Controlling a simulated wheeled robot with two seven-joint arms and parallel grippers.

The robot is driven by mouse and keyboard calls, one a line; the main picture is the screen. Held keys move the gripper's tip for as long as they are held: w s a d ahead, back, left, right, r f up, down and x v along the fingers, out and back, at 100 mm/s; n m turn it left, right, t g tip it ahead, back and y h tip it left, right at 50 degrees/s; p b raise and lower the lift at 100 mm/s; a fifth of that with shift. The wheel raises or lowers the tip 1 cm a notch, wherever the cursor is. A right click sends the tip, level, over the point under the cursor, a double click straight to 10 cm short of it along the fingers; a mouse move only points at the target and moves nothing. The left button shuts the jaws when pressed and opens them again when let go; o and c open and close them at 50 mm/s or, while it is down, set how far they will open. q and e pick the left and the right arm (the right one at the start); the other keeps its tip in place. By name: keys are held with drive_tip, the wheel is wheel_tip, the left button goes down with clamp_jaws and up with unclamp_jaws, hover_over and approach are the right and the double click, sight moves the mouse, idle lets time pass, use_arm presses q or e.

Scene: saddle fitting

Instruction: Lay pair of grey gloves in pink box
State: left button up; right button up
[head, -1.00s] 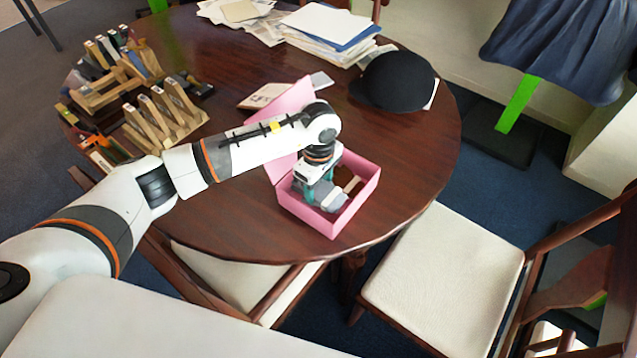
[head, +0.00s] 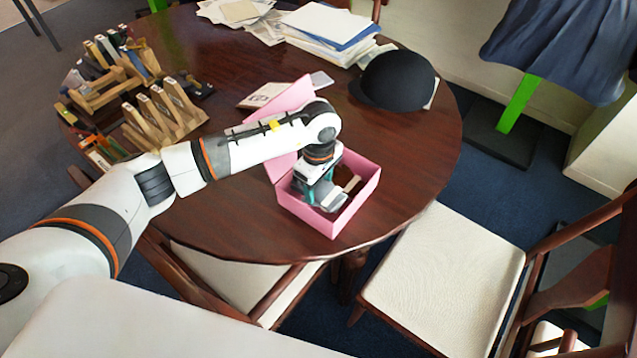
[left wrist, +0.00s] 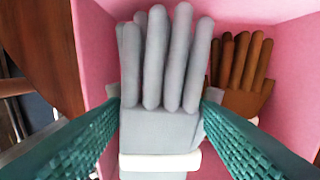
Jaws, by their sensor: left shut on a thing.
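The pair of grey gloves (left wrist: 162,90) is between the green fingers of my left gripper (left wrist: 162,110) in the left wrist view, fingers of the gloves pointing up the picture, a white band at the cuff. My left gripper (head: 316,195) is shut on the gloves, inside the open pink box (head: 347,217). The grey gloves show only partly in the head view (head: 331,201). Pink walls (left wrist: 292,55) surround the gloves in the left wrist view. Whether the gloves touch the box floor, I cannot tell. My right gripper is not in view.
Brown gloves (left wrist: 241,75) lie in the box beside the grey pair. The box's raised lid (head: 290,100) stands behind my arm. A black cap (head: 395,80), paper stacks (head: 330,25) and wooden racks (head: 165,110) are on the table (head: 420,150). Chairs stand at its front edge.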

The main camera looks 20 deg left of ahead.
use_arm(q)
drive_tip(key=o, duration=1.3)
drive_tip(key=shift+o, duration=0.8)
drive_tip(key=shift+w+f, duration=0.1)
drive_tip(key=shift+f, duration=0.05)
drive_tip(key=shift+r+p, duration=0.6)
drive_tip(key=shift+r, duration=0.35)
drive_tip(key=shift+c, duration=0.3)
drive_tip(key=shift+o, duration=0.3)
drive_tip(key=shift+s+a+r+p, duration=0.15)
drive_tip(key=shift+r+p, duration=0.1)
drive_tip(key=shift+r, duration=0.3)
drive_tip(key=shift+s+d+r+p, duration=0.1)
drive_tip(key=shift+s+r+p, duration=0.1)
drive_tip(key=shift+r, duration=0.35)
drive_tip(key=shift+w+r+p, duration=0.3)
drive_tip(key=shift+r, duration=0.3)
drive_tip(key=shift+r, duration=0.1)
